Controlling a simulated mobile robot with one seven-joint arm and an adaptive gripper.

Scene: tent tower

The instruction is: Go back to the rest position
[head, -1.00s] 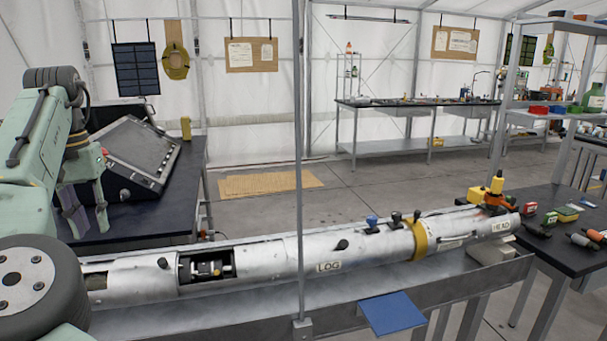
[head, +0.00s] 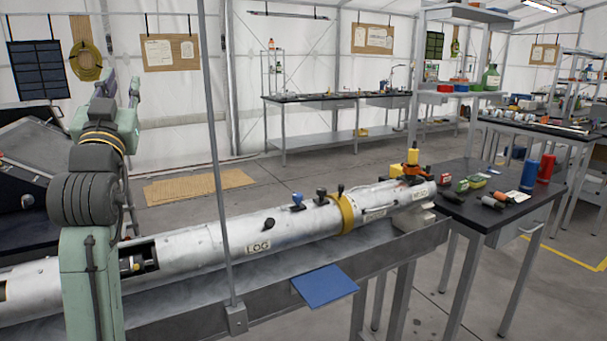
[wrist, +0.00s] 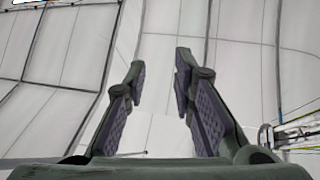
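My gripper shows in the wrist view (wrist: 160,65) with its two dark-padded fingers spread apart. It is open, and nothing is between the fingers. White tent wall panels fill the view behind it. In the head view my arm stands folded upright at the left, in front of the long silver tube (head: 195,238). The gripper end is at the top of the arm, raised above the tube and apart from it; its fingers are only partly seen there. The arm hides part of the tube and its open cut-out.
The tube lies along a grey metal trough (head: 390,257) with a blue plate (head: 325,286) at its front. A thin upright pole (head: 213,140) stands close in front. A dark bench (head: 480,215) with small tools is at the right. Open floor lies beyond the trough.

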